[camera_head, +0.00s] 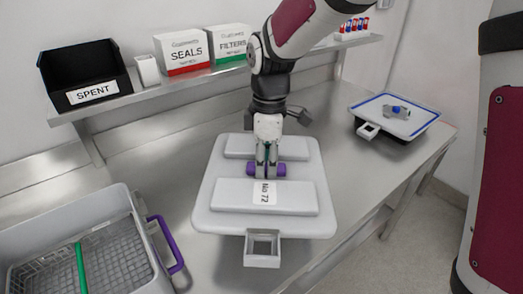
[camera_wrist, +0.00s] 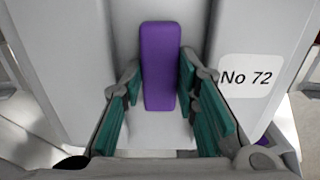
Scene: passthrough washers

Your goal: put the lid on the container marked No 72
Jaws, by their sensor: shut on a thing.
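A pale grey lid (camera_head: 210,205) with two raised blocks carries a white label (camera_head: 264,193) reading No 72. The label also shows in the wrist view (camera_wrist: 248,77). A purple handle (camera_head: 280,169) lies across the recess between the blocks. My gripper (camera_head: 266,172) comes down from above and is shut on this handle. In the wrist view the purple handle (camera_wrist: 158,65) sits between the teal finger pads. A square loop (camera_head: 262,262) sticks out at the lid's near edge. I cannot tell whether the lid touches anything beneath.
An open grey container (camera_head: 120,205) with a mesh basket, green strip and purple side handle (camera_head: 166,246) stands at left; no number shows on it. A blue-rimmed tray (camera_head: 420,120) stands at right. A SPENT bin (camera_head: 60,70), SEALS box (camera_head: 182,50) and FILTERS box (camera_head: 229,42) line the shelf.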

